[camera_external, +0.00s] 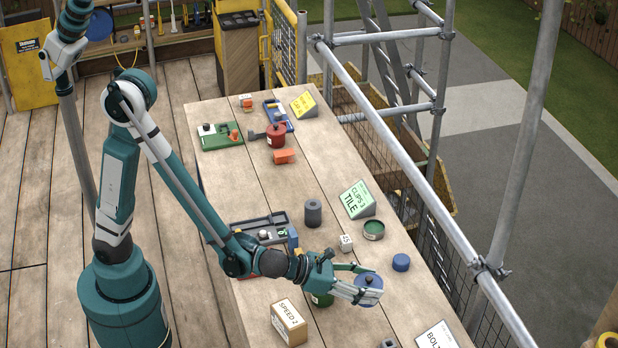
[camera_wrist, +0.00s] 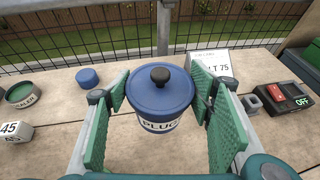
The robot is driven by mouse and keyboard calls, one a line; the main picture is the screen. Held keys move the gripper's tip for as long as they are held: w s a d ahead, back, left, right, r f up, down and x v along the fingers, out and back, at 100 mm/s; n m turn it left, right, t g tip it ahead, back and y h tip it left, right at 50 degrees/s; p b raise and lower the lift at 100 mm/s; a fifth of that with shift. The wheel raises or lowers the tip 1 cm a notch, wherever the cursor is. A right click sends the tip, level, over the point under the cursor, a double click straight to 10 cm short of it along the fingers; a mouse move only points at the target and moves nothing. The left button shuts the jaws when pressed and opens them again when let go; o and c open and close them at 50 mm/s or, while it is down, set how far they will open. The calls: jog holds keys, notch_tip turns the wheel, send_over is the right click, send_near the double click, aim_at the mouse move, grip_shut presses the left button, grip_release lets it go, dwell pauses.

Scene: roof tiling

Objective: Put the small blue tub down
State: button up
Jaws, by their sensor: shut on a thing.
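My gripper (camera_wrist: 160,98) is shut on a small blue tub (camera_wrist: 158,105) with a blue lid, a dark round knob and a label reading "PLUG" in the wrist view. The green pads press it from both sides and the tub is upright. In the external view the blue tub (camera_external: 369,282) shows at the tip of my gripper, over the right part of the wooden table. Whether its base touches the table I cannot tell.
A blue round piece (camera_external: 401,262), an open green tin (camera_external: 373,229) and a white "45" block (camera_external: 346,243) stand nearby. A green tub (camera_external: 322,299) is partly hidden under my gripper. A "BOLT 75" sign (camera_wrist: 212,64) and a switch box (camera_wrist: 285,98) are to the right in the wrist view.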

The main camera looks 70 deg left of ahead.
jog(key=w+a+n+y+p, duration=0.1)
jog(key=w+a+n+y, duration=0.1)
jog(key=w, duration=0.8)
jog(key=w+a+n+y, duration=0.2)
jog(key=w+a+y, duration=0.1)
jog(key=w, duration=0.7)
jog(key=shift+a+r+n+p, duration=0.15)
jog(key=shift+a+n+p, duration=0.2)
jog(key=shift+a, duration=0.25)
notch_tip(320, 180, down, 6)
jog(key=b, duration=0.1)
jog(key=shift+f, duration=0.3)
jog(key=shift+f+b, duration=0.55)
jog(key=shift+f, duration=1.2)
jog(key=shift+f, duration=0.15)
jog(key=o, duration=0.9)
jog(key=shift+r, duration=0.25)
